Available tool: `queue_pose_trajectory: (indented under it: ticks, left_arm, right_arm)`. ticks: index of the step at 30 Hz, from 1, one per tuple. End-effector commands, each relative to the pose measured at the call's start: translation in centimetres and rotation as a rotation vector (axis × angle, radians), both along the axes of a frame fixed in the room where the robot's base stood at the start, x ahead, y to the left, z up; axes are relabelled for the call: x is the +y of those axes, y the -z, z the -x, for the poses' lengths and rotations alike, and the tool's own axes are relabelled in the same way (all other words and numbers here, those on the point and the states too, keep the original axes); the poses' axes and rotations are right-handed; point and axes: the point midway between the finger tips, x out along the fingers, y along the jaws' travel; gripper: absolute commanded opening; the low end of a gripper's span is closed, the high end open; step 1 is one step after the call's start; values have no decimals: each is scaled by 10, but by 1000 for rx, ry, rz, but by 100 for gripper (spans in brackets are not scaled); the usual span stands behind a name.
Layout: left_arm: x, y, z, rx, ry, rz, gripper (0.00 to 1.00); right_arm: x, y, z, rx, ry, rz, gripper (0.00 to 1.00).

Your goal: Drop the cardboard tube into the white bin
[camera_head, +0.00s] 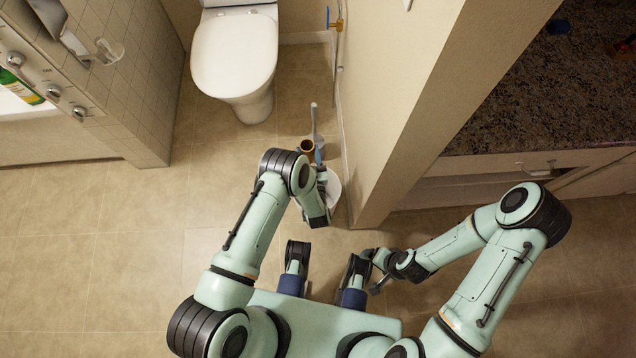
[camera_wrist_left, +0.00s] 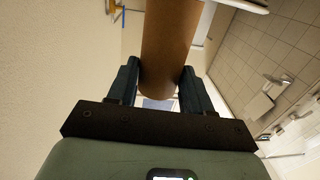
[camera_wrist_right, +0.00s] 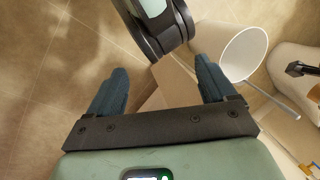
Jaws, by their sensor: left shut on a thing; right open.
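The brown cardboard tube (camera_head: 306,147) shows its round open end in the head view, beside my left gripper (camera_head: 317,158). In the left wrist view the tube (camera_wrist_left: 170,40) sits between the two fingers of my left gripper (camera_wrist_left: 160,82), which is shut on it. The white bin (camera_head: 334,189) stands on the floor by the wall, partly hidden behind my left wrist. The bin (camera_wrist_right: 245,52) shows its open rim in the right wrist view. My right gripper (camera_head: 376,272) is open and empty, low at the right. Its fingers (camera_wrist_right: 157,85) are spread apart.
A white toilet (camera_head: 236,55) stands at the back. A pale stick-like handle (camera_head: 314,118) rises near the tube; its base is hidden. A beige wall (camera_head: 395,90) stands close right of the bin, with a granite counter (camera_head: 545,95) beyond. Tiled floor (camera_head: 100,235) is clear at left.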

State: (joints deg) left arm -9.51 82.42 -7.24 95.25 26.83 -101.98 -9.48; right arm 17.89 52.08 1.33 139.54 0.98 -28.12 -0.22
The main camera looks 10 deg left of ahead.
Motion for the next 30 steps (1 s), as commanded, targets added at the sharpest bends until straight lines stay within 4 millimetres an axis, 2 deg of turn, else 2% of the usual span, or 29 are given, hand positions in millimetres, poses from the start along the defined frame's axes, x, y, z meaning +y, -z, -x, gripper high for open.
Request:
queue_pose_trajectory:
  ticks: [1, 3, 6, 9, 20, 28, 30]
  left_arm:
    - [-7, 38, 5, 4, -29, 0, 22]
    - [-13, 67, 11, 3, -73, 0, 22]
    - [-18, 97, 19, 1, -122, -1, 22]
    - [-21, 115, 25, -1, -156, -1, 22]
    - [-22, 132, 28, -2, -175, -1, 22]
    - [-22, 156, 28, -1, -174, -2, 22]
    - [-22, 165, 28, -1, -174, -2, 22]
  right_arm:
    - [-2, 20, -4, -12, 6, 6, 84]
    - [-5, 31, -12, -31, 13, 14, 84]
    - [-7, 43, -18, -48, 19, 21, 84]
    - [-9, 50, -22, -59, 22, 26, 84]
    - [-14, 59, -34, -91, 35, 40, 84]
    - [-28, 79, -60, -157, 62, 74, 84]
    - [-30, 89, -56, -141, 65, 77, 84]
